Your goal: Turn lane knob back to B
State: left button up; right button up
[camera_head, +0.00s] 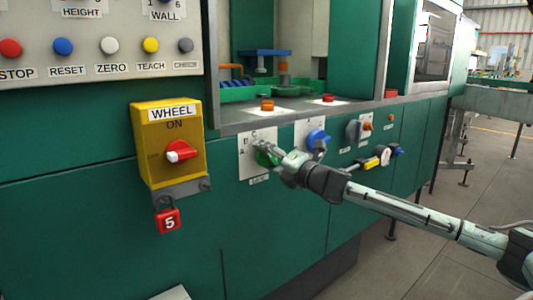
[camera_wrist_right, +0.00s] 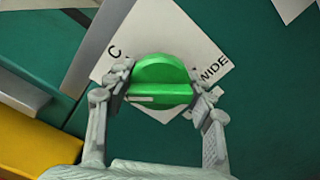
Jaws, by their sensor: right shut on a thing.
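The green knob (camera_head: 263,158) sits on a white plate (camera_head: 248,142) on the green machine front, with a small label below it. In the right wrist view the knob (camera_wrist_right: 160,70) fills the middle. A pale mark lies toward the left end of its grip bar. The plate there shows "C" at upper left and "WIDE" at right; I see no B. My right gripper (camera_head: 272,154) reaches in from the right and is shut on the knob, one finger on each side, also in the right wrist view (camera_wrist_right: 160,94). My left gripper is not in view.
A blue knob (camera_head: 317,138) on its own plate is close to the right of my gripper. A yellow WHEEL switch box (camera_head: 157,171) with a red padlock (camera_head: 167,220) stands out at left. More controls (camera_head: 358,129) follow farther right. The panel below is clear.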

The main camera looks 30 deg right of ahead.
aim_at(272, 160)
jog(key=shift+a+f+n, duration=0.15)
jog(key=shift+a+n, duration=0.05)
jog(key=shift+n, duration=0.4)
jog(key=o, duration=1)
jog(key=shift+o, duration=0.9)
jog(key=shift+d, duration=0.1)
jog(key=shift+s+d, duration=0.2)
jog(key=shift+s, duration=1.85)
jog(key=s, duration=0.8)
jog(key=shift+d, duration=0.25)
jog(key=shift+w, duration=0.1)
